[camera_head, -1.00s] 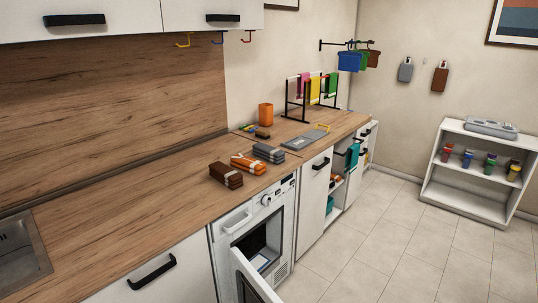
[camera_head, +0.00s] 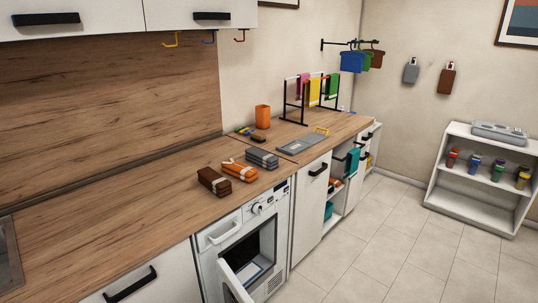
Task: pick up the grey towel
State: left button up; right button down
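The grey towel (camera_head: 262,158) lies folded with a light band on the wooden counter, above the washing machine. An orange folded towel (camera_head: 238,170) lies just left of it and nearer to me, and a brown folded towel (camera_head: 214,181) lies left of that. The three sit in a slanting row. Neither of my grippers shows in the head view.
The washing machine (camera_head: 215,262) below the counter has its door open, sticking out into the floor space. The counter (camera_head: 110,225) left of the towels is clear.

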aim_at(262, 158)
jog(key=i+l+u, duration=0.25)
jog(key=i+l, duration=0.15)
jog(key=l, duration=0.25)
jog(key=i+l+u, duration=0.1)
jog(key=l, duration=0.2)
jog(key=i+l+u, duration=0.1)
jog(key=l, duration=0.25)
jog(key=i+l+u, duration=0.15)
jog(key=l, duration=0.25)
jog(key=i+l+u, duration=0.1)
jog(key=i+l, duration=0.15)
jog(key=l, duration=0.15)
